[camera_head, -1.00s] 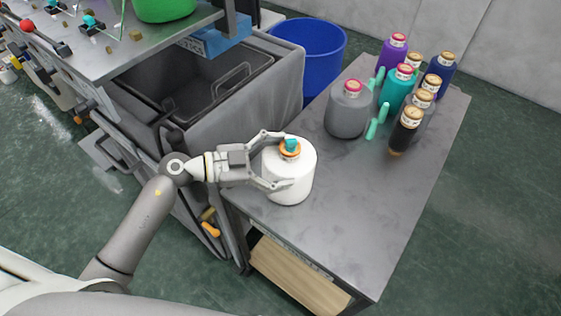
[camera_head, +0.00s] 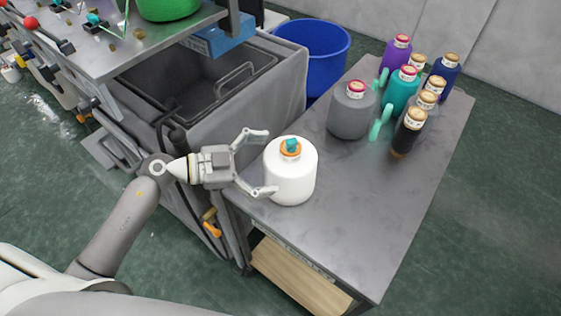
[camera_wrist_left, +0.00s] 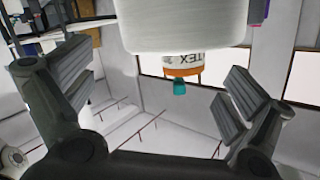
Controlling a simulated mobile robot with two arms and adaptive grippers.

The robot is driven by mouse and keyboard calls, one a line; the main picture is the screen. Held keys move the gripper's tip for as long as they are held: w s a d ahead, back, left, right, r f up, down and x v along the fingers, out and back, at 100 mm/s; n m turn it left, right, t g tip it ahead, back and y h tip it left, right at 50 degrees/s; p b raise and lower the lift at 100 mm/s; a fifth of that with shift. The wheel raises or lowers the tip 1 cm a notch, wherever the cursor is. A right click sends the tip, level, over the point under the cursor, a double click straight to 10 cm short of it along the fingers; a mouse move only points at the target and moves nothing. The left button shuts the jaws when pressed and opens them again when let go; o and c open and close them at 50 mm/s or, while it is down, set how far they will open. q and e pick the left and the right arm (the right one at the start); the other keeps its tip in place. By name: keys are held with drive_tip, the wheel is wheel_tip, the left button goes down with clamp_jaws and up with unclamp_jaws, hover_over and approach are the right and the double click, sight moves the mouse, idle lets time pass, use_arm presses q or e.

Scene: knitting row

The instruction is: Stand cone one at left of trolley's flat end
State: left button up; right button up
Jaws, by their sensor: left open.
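A white cone (camera_head: 290,178) with an orange-brown top and a teal tip stands upright on the near left part of the grey trolley top (camera_head: 355,215). My left gripper (camera_head: 266,162) is open just to the left of the cone, its fingers spread and apart from it. In the left wrist view, the white cone (camera_wrist_left: 185,25) shows upside down ahead of the open fingers, with lettering on its neck band. My right gripper is not in view.
Several cones, including a grey one (camera_head: 351,112) and a black one (camera_head: 407,135), stand at the trolley's far end with teal pegs among them. A grey bin (camera_head: 235,110) and a blue bucket (camera_head: 312,55) stand left of and behind the trolley. The trolley's near right is clear.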

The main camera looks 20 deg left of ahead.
use_arm(q)
drive_tip(key=b+v, duration=0.1)
drive_tip(key=v, duration=0.7)
drive_tip(key=shift+a, duration=0.15)
drive_tip(key=shift+s, duration=0.1)
